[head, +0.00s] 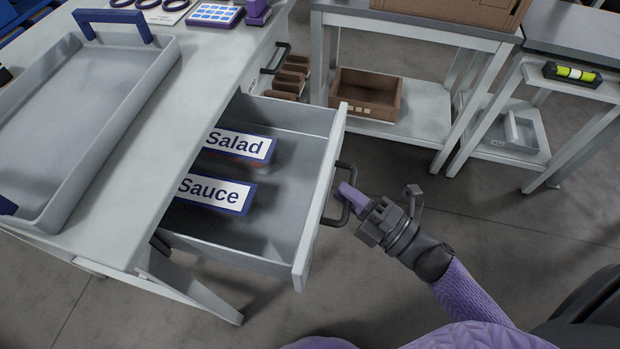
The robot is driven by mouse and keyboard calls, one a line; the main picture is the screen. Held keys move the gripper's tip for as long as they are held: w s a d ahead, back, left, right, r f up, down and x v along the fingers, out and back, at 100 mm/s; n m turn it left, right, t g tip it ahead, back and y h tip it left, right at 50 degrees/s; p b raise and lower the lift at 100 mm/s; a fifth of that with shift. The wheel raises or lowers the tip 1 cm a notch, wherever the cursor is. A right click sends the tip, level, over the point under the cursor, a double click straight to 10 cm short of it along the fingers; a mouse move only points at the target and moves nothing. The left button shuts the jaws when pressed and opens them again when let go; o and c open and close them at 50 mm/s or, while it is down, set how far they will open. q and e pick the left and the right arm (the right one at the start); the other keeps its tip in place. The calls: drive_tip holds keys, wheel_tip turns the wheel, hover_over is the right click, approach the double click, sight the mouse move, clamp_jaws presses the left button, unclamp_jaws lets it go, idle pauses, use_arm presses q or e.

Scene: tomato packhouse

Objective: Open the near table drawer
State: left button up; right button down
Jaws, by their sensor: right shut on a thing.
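The near table drawer (320,215) is pulled well out from under the table top. Inside it lie two blue-edged signs, one reading "Salad" (240,146) and one reading "Sauce" (214,192). Its dark handle (336,222) is on the front panel. My right gripper (350,200) is at this handle, its purple fingers shut on it. The back of the drawer is hidden under the table top. My left gripper is not in view.
The table (130,195) carries a grey tray (170,62) with blue handles. A second dark handle (276,58) shows farther along the table. A brown box (366,92) sits on a low shelf behind. Bare floor lies right of the drawer.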

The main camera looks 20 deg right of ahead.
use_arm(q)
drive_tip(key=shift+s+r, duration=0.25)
use_arm(e)
drive_tip(key=s+d, duration=0.2)
drive_tip(key=d, duration=0.1)
drive_tip(key=shift+s+d, duration=0.3)
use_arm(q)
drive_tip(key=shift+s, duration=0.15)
use_arm(e)
drive_tip(key=c, duration=0.6)
unclamp_jaws()
drive_tip(key=shift+c, duration=0.2)
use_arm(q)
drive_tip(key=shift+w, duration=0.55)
use_arm(e)
drive_tip(key=shift+s, duration=0.1)
